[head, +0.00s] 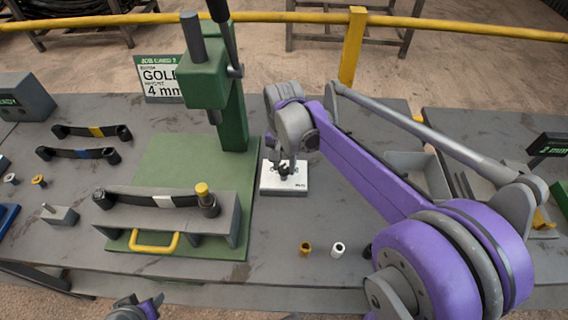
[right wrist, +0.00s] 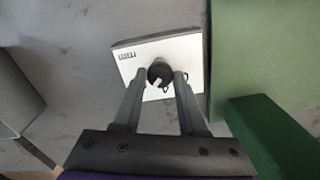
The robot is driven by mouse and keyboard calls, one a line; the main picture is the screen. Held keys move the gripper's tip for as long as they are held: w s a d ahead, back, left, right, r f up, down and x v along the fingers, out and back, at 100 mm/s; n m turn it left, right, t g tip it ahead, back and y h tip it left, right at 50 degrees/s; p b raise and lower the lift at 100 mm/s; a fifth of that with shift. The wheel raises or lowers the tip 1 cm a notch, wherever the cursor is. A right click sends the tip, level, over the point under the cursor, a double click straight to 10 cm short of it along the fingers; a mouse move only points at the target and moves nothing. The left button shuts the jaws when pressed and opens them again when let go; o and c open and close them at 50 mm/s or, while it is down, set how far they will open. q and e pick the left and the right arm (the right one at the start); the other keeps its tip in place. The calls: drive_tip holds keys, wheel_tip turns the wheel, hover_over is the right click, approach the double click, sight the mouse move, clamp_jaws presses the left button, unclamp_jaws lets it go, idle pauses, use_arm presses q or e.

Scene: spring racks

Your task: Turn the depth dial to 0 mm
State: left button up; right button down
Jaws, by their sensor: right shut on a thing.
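The depth dial is a black knob with a pale pointer mark on a white plate (head: 297,188), on the bench right of the green press. In the right wrist view the dial (right wrist: 161,73) sits on the white plate (right wrist: 190,44), which has small dark lettering at one corner. My right gripper (right wrist: 160,76) reaches down over the plate with its fingers on either side of the dial, shut on it. In the head view the right gripper (head: 285,170) covers most of the dial. The scale marks are too small to read. My left gripper (head: 137,308) shows only partly at the bottom edge.
The green press (head: 205,80) stands left of the plate, with a job card (head: 160,78) reading "GOLD" and "4 mm" behind it. A grey fixture (head: 165,218) with a spring strip and yellow handle is on the green base. A gold bushing (head: 305,249) and a white one (head: 338,249) stand in front.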

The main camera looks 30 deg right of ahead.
drive_tip(key=n, duration=1.3)
drive_tip(key=shift+n, duration=0.3)
drive_tip(key=n, duration=0.4)
drive_tip(key=shift+n, duration=0.3)
drive_tip(key=shift+c, duration=2.2)
unclamp_jaws()
